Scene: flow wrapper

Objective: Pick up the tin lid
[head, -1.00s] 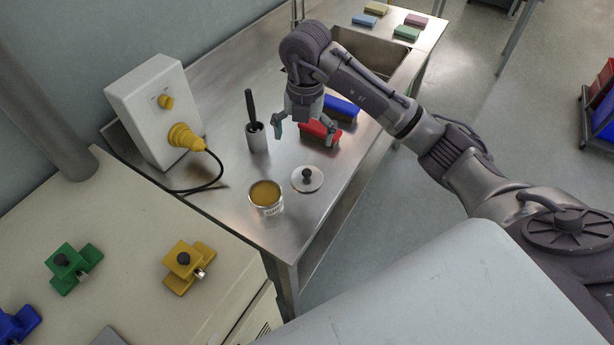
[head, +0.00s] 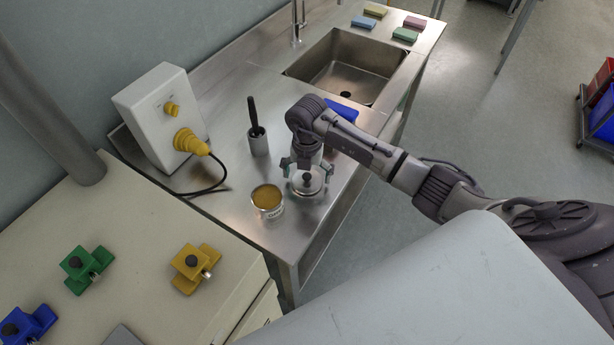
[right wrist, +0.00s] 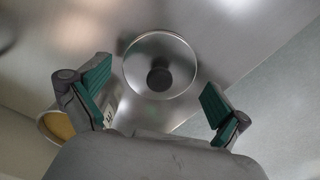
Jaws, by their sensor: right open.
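The tin lid (head: 309,187) is a round silver disc with a black knob, lying on the steel counter. In the right wrist view the lid (right wrist: 161,62) lies ahead of and between the fingers. My right gripper (head: 306,172) is above the lid, pointing down, and hides part of it. In the right wrist view the right gripper (right wrist: 160,103) is open and empty, with green pads on either side. The open tin (head: 267,201) with yellow-brown contents stands just left of the lid; it also shows in the right wrist view (right wrist: 57,126). My left gripper is not in view.
A dark-handled brush in a steel holder (head: 258,138) and a white box with a yellow plug (head: 165,115) stand behind the tin. A blue brush (head: 342,110) is partly hidden by my arm. A sink (head: 350,68) lies beyond. The counter's front edge is close to the lid.

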